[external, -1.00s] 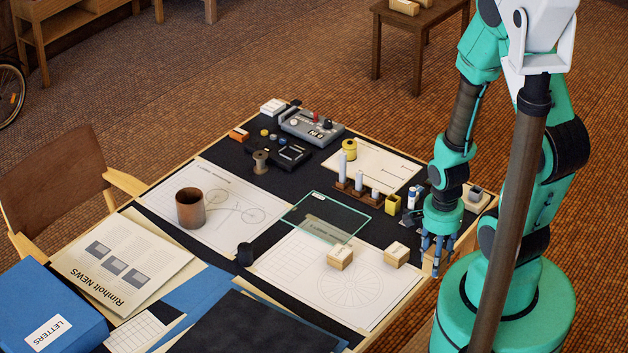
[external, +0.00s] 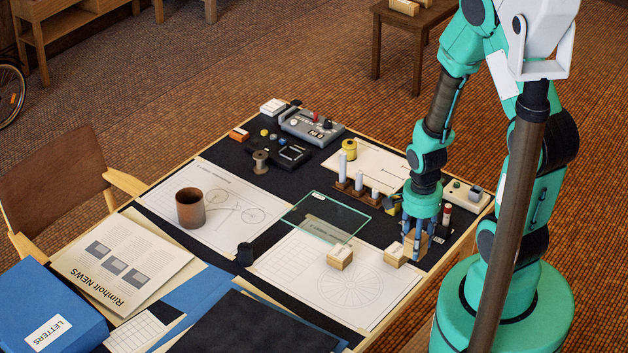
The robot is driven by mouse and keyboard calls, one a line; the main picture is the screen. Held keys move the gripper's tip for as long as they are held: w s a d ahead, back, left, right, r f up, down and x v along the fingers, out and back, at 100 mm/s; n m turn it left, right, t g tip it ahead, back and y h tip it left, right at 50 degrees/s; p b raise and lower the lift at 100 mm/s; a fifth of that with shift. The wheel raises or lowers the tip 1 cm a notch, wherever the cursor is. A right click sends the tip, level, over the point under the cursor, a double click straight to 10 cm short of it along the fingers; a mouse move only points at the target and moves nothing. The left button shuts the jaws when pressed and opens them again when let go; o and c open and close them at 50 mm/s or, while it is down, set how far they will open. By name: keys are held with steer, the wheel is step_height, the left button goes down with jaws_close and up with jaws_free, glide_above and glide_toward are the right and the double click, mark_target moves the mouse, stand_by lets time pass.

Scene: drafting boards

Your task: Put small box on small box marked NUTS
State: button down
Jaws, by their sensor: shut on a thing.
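My gripper (external: 416,248) is low over the right side of the drafting table, pointing down. It is shut on a tan small box (external: 423,245), mostly hidden by the blue-grey fingers. Two other small wooden boxes with pale tops sit on the white drawing sheet. One is the left box (external: 340,257). The other is the right box (external: 393,255), just left of my fingers and partly overlapped by them in this view; I cannot tell whether they touch. The marks on the tops are too small to read, so I cannot tell which says NUTS.
A glass sheet (external: 326,217) lies left of the gripper. A wooden stand with white cylinders (external: 361,188) and a yellow container are close behind it. A brown cup (external: 190,208) and black pot (external: 245,254) stand farther left. The drawing sheet's front (external: 365,305) is clear.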

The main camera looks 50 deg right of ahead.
steer(key=w+d, duration=0.1)
steer(key=w, duration=0.3)
steer(key=w+d+b, duration=0.1)
steer(key=w, duration=0.2)
steer(key=shift+d+f, duration=0.35)
steer(key=shift+f+b, duration=0.5)
steer(key=shift+f, duration=1.25)
steer(key=shift+f, duration=0.1)
steer(key=c, duration=1)
jaws_free()
step_height(320, 180, up, 12)
steer(key=p, duration=0.3)
